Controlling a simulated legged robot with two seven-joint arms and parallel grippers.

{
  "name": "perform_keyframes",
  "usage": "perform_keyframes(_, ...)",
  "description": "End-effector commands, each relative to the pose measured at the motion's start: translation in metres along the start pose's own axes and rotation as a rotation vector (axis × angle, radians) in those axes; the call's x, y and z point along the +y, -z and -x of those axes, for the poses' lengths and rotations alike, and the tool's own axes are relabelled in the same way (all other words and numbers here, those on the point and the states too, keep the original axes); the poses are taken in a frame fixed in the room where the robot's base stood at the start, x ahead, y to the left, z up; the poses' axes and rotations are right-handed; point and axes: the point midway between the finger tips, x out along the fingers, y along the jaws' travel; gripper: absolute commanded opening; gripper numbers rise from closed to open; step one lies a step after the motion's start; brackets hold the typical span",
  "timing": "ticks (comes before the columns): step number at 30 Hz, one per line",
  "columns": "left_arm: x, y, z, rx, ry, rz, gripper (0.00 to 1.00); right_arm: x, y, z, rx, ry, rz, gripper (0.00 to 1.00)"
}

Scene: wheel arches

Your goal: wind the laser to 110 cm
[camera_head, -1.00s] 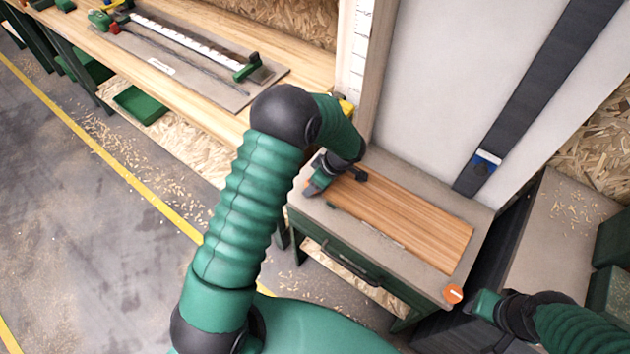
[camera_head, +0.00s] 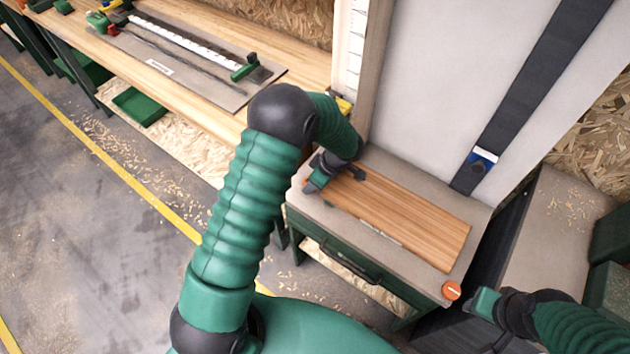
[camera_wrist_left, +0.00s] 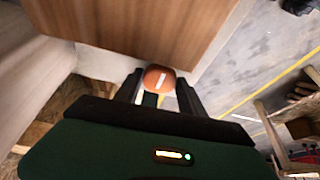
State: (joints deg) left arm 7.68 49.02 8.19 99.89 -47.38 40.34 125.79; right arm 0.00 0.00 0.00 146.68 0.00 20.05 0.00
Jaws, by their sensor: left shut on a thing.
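My left gripper (camera_head: 318,182) is at the left front corner of the low bench. It is shut on an orange knob (camera_head: 306,184) there. In the left wrist view the orange knob (camera_wrist_left: 160,78) with a white line sits between the fingers. A white scale strip with dark marks (camera_head: 356,50) stands upright behind the bench; its figures are too small to read. A small yellow piece (camera_head: 344,106) sits beside the scale, partly behind my arm; I cannot tell whether it is the laser. My right gripper (camera_head: 478,304) is near the right corner; its jaws are unclear.
A second orange knob (camera_head: 452,291) is on the bench's right front corner, apart from my right gripper. A brown wooden panel (camera_head: 410,220) lies on the bench top (camera_head: 470,214). A dark strap with a blue-and-white piece (camera_head: 482,159) hangs behind. A long workbench (camera_head: 300,62) stands at the left.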

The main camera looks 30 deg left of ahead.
Motion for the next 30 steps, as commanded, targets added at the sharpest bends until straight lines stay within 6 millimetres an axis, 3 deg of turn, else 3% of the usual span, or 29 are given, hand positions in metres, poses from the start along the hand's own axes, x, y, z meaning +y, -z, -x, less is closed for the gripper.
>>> perform_keyframes(24, 0.0010, 0.0048, 0.0002, 0.008, -0.002, 0.004, 0.06, 0.0000, 0.0000, 0.0000, 0.000, 0.000, 0.000, 0.36)
perform_keyframes(25, 0.0010, 0.0047, 0.0002, 0.008, -0.002, 0.004, 0.50, 0.0000, 0.0000, 0.0000, 0.000, 0.000, 0.000, 0.36)
perform_keyframes(30, 0.0005, 0.0029, 0.0006, 0.006, -0.001, 0.003, 0.68, 0.0000, 0.0000, 0.0000, 0.000, 0.000, 0.000, 0.36)
